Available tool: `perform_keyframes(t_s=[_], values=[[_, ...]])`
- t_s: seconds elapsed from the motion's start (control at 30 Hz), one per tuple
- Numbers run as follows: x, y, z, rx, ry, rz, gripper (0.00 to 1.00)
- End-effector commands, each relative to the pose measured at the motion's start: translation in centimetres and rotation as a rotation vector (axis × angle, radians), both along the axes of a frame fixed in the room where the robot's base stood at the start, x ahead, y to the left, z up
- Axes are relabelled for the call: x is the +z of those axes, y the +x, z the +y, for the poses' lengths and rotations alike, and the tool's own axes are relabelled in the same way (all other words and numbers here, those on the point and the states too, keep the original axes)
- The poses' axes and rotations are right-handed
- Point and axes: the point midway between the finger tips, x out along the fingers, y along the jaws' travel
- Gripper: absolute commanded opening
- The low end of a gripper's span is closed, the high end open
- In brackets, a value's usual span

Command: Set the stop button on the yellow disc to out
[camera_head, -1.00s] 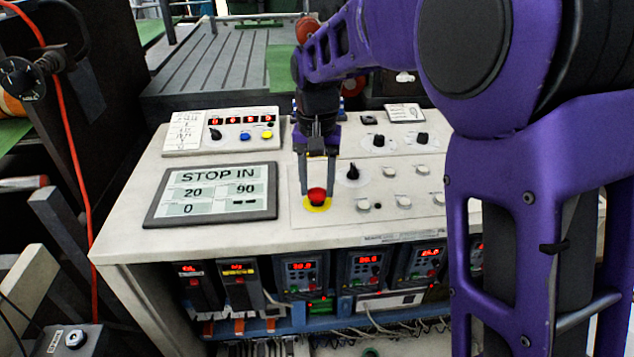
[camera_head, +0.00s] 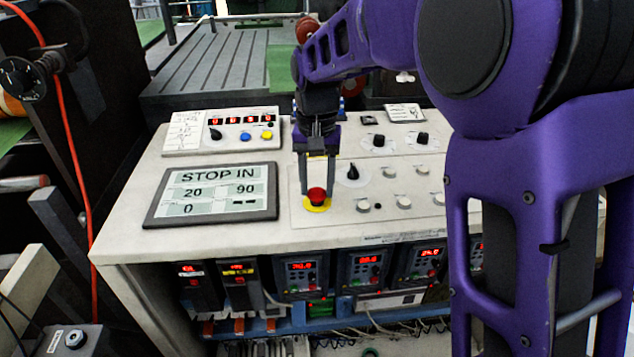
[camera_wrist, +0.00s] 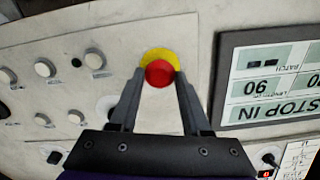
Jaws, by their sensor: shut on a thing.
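The red stop button (camera_head: 317,194) stands on the yellow disc (camera_head: 318,207) near the front of the sloping white console. My gripper (camera_head: 318,190) points down over it, with one finger on each side of the red cap. In the wrist view the red button (camera_wrist: 159,73) sits between the fingertips of my gripper (camera_wrist: 160,78), and the yellow disc (camera_wrist: 153,55) shows beyond it. My gripper is shut on the button. The display (camera_head: 211,193) to the left reads STOP IN, with 20, 90 and 0 below.
A black selector knob (camera_head: 352,172) and several pale knobs (camera_head: 363,205) are close to the right of the button. A panel with red digits and coloured buttons (camera_head: 222,131) stands at the back left. Drive units with red readouts (camera_head: 301,271) sit below the console's front edge.

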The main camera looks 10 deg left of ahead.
Motion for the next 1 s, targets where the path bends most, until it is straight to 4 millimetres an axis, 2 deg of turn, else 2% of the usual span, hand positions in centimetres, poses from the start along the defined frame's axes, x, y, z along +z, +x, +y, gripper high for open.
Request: perform_keyframes(t_s=[0.33,0.63,0.67,0.7,0.8,1.0], values=[[1.2,0.0,0.0,-0.001,0.000,0.000,0.00],[1.2,0.1,0.0,0.000,0.002,-0.004,0.00],[1.2,0.1,0.0,0.000,0.002,-0.004,0.53],[1.2,0.1,0.0,0.000,0.002,-0.004,0.60],[1.2,0.1,0.0,0.000,0.001,-0.003,0.78],[1.1,0.0,0.0,0.000,0.001,-0.001,0.79]])
